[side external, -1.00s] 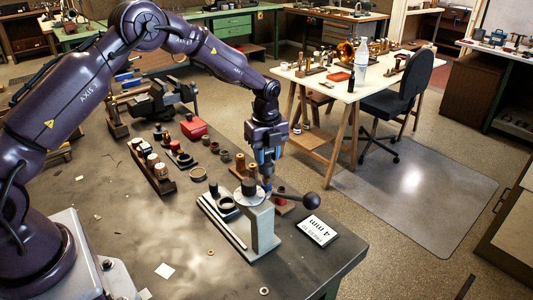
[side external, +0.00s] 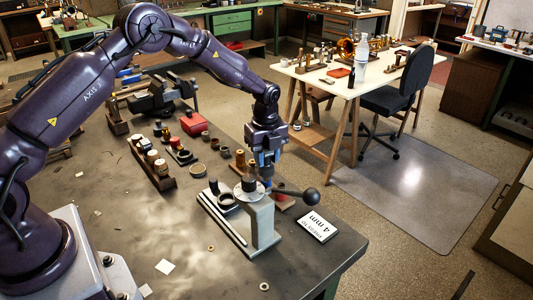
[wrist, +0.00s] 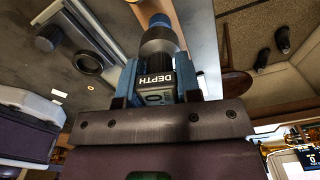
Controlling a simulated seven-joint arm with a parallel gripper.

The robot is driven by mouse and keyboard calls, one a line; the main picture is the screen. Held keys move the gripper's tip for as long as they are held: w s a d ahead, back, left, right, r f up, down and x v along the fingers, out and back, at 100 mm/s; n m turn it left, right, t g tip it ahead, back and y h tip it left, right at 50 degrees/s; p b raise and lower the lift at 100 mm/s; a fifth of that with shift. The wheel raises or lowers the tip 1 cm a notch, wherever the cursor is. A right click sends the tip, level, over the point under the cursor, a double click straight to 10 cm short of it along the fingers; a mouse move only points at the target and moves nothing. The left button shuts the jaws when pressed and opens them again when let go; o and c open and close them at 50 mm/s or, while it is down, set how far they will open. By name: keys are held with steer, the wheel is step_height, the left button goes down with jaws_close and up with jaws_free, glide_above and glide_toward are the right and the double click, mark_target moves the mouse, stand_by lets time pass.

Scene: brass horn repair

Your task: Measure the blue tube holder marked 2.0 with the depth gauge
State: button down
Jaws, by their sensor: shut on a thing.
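My gripper (side external: 268,165) points down over the bench, close above the press. In the wrist view, its two blue fingers (wrist: 160,80) are shut on the depth gauge (wrist: 156,78), a dark body marked DEPTH with a small display that seems to read 0. A grey round part lies beyond the gauge, with a blue part (wrist: 160,20) at its far end. I cannot tell whether this blue part is the tube holder, and no 2.0 mark is legible. In the side view, the gauge is mostly hidden between the fingers, and whether it touches anything below is unclear.
A pale press (side external: 263,222) with a round plate and a black ball lever (side external: 310,196) stands directly below and beside my gripper. A "4 mm" sign (side external: 315,227) lies to its right. Wooden racks (side external: 152,164) and a red box (side external: 194,124) are farther left.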

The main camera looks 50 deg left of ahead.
steer(key=shift+f, duration=0.95)
steer(key=shift+c, duration=2.1)
jaws_free()
steer(key=shift+r, duration=0.1)
steer(key=shift+r, duration=3.45)
